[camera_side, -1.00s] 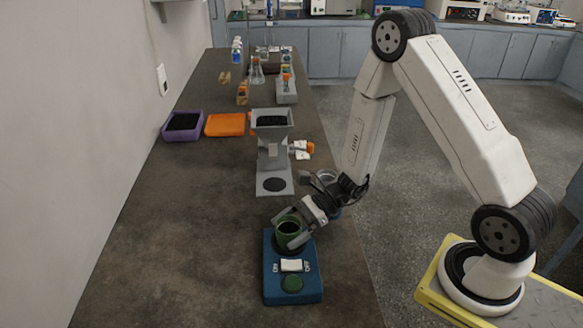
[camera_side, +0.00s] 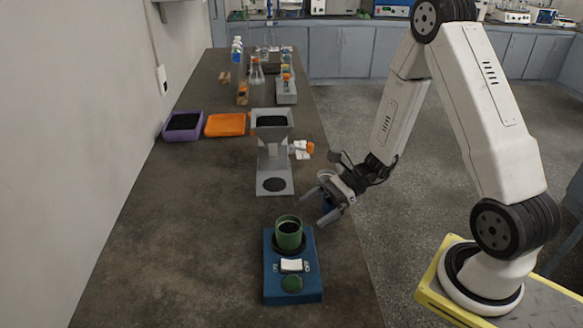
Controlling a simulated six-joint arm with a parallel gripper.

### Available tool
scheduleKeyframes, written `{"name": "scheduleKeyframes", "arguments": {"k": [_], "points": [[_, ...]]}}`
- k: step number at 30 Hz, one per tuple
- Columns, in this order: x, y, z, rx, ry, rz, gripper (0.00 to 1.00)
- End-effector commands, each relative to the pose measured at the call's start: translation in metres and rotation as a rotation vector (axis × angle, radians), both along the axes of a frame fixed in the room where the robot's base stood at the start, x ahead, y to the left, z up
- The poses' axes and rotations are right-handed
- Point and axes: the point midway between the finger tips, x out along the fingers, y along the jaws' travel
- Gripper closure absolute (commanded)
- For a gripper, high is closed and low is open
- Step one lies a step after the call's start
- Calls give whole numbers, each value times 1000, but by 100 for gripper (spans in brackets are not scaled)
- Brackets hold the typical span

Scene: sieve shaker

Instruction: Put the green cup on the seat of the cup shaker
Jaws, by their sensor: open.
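The green cup (camera_side: 289,235) stands upright on the round dark seat of the blue cup shaker (camera_side: 276,290). The cup's dark inside shows from above. The shaker has a white switch and a green round button on its front part. My gripper (camera_side: 316,210) is open and empty. It is up and to the right of the cup, apart from it, near the right edge of the bench.
A grey stand with a hopper (camera_side: 272,150) is on the bench behind the shaker. A purple tray (camera_side: 167,136) and an orange tray (camera_side: 225,125) are at the back left. Bottles and flasks stand farther back. The bench's left and front areas are clear.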

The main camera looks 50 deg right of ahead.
Motion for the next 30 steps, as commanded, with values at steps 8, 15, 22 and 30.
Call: {"name": "scheduleKeyframes", "arguments": {"k": [8,15,22,30], "points": [[-11,-28,12,-2,-1,-1,0],[-15,-36,16,-1,1,0,0],[-16,-37,17,-1,1,0,0],[-16,-37,16,-1,1,1,0]]}}
